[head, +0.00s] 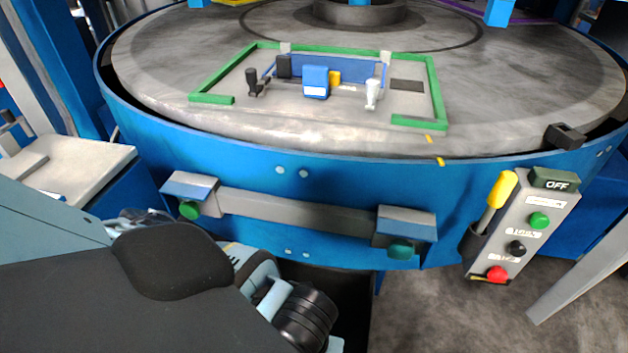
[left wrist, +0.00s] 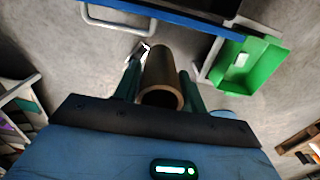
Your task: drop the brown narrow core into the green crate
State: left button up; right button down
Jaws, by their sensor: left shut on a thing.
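The brown narrow core (left wrist: 162,72) is a hollow tube, seen in the left wrist view with its open end toward the camera. My left gripper (left wrist: 159,80) is shut on it, one green finger on each side. The green crate (left wrist: 266,66) is to the right of the core in the left wrist view, apart from it; a small pale patch shows inside. In the head view my left arm fills the lower left, and the core and crate are not visible there. My right gripper is in neither view.
A large round blue-rimmed table (head: 520,90) stands ahead in the head view, with a green frame (head: 438,95) and small parts on it. A grey bar handle (head: 295,212) juts from its side. A control box (head: 525,225) is at the right. Bare floor (head: 440,300) shows below.

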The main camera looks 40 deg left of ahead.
pick_arm(q)
jog(key=shift+s+d, duration=0.45)
jog(key=shift+s, duration=0.25)
jog(key=shift+s+d, duration=0.4)
jog(key=shift+s, duration=0.3)
